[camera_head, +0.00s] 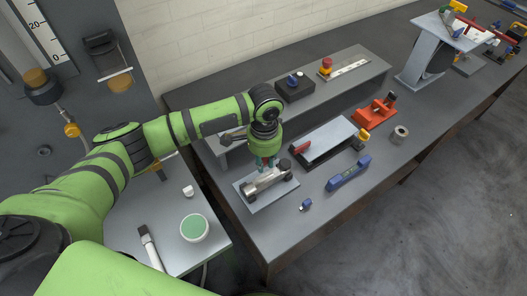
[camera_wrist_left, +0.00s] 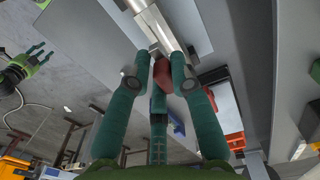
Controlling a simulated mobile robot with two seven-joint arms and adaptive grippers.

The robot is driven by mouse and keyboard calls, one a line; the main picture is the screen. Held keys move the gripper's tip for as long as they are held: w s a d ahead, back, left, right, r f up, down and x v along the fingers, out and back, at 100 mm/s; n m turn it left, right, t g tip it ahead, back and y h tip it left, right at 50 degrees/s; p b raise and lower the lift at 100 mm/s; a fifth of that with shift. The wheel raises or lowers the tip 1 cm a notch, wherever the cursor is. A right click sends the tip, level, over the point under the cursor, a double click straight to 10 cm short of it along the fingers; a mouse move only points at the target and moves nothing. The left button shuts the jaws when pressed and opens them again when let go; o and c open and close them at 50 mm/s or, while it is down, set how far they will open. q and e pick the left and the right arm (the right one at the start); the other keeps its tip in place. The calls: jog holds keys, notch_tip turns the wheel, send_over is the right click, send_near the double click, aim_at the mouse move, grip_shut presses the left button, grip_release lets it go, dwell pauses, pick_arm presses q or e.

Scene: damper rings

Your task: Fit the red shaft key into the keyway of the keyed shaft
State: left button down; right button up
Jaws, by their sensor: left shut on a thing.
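The keyed shaft (camera_head: 262,184) is a metallic cylinder lying on supports on a light plate (camera_head: 254,203) on the workbench. It also shows at the top of the left wrist view (camera_wrist_left: 152,22). My left gripper (camera_head: 265,163) is right over the shaft, pointing down. In the left wrist view its fingers (camera_wrist_left: 163,75) are shut on the red shaft key (camera_wrist_left: 163,72), close to the shaft. The keyway is hidden, and I cannot tell whether key and shaft touch. My right gripper (camera_wrist_left: 37,55) shows at the left of the wrist view, empty, fingers apart.
A raised shelf (camera_head: 333,85) stands behind, with a blue-knob box (camera_head: 294,85). To the right are a grey plate fixture (camera_head: 325,140), a red clamp (camera_head: 376,111), a blue level (camera_head: 349,172) and a metal ring (camera_head: 400,133). The bench front is mostly clear.

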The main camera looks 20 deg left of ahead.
pick_arm(q)
jog(key=shift+d, duration=0.2)
jog(key=shift+s+d+r, duration=0.1)
jog(key=shift+d, duration=0.2)
notch_tip(320, 180, down, 4)
jog(key=shift+a+r+b, duration=0.1)
jog(key=shift+a+b, duration=0.05)
jog(key=shift+b, duration=0.2)
jog(key=shift+f, duration=0.45)
jog(key=shift+a, duration=0.1)
pick_arm(e)
jog(key=shift+s+f, duration=0.1)
jog(key=shift+f, duration=0.35)
jog(key=shift+d, duration=0.15)
